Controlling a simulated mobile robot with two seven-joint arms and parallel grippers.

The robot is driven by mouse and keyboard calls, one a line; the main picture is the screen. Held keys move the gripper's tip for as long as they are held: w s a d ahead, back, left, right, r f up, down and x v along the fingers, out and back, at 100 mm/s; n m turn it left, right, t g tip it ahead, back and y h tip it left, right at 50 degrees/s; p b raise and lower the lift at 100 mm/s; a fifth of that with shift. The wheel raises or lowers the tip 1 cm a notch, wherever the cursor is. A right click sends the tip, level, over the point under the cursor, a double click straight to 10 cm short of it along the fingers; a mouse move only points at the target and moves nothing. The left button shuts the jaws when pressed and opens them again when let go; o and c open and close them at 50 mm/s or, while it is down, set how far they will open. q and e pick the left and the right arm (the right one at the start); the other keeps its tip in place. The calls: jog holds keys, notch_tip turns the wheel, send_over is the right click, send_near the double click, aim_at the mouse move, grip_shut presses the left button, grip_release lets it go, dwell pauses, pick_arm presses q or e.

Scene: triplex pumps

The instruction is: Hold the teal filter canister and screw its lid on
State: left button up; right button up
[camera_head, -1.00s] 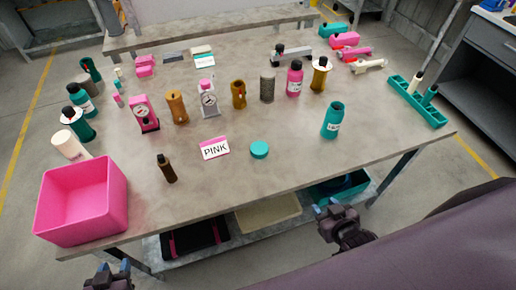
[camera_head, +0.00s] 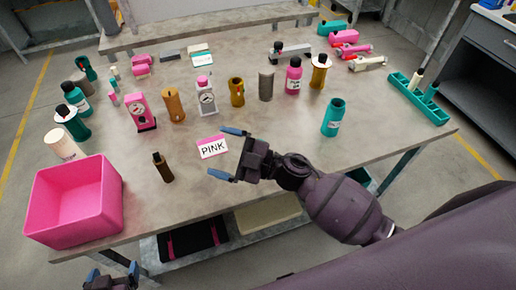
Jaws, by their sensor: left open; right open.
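The teal filter canister (camera_head: 333,118) stands upright and open-topped on the right half of the table, with a white label on its side. My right gripper (camera_head: 228,153) is open over the front middle of the table, left of the canister and apart from it. Its fingers point left, beside the PINK card. The teal lid is hidden behind my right gripper and wrist. My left gripper (camera_head: 113,273) is open and empty at the bottom left edge of the view, below the table's front edge.
A pink bin (camera_head: 75,205) stands at the front left corner, with a small brown bottle (camera_head: 162,167) to its right. The PINK card (camera_head: 212,147) is close to my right gripper. Bottles and gauges line the middle; a teal rack (camera_head: 420,98) is at right.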

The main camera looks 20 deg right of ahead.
notch_tip(320, 180, down, 7)
jog(key=a+n+g+h+b, duration=0.2)
jog(key=n+g+h, duration=0.6)
jog(key=n+g, duration=0.3)
pick_arm(q)
jog(key=f, duration=0.2)
jog(key=s+f, duration=0.1)
jog(key=shift+f+b, duration=0.3)
jog(key=shift+f, duration=0.05)
pick_arm(e)
jog(key=w+d+m+t+h, duration=0.2)
jog(key=w+d+m+h, duration=0.1)
jog(key=w+d+h, duration=0.8)
jog(key=shift+w+d+r, duration=0.4)
jog(key=shift+d+r, duration=0.05)
jog(key=shift+d, duration=0.35)
pick_arm(q)
jog(key=shift+w, duration=0.1)
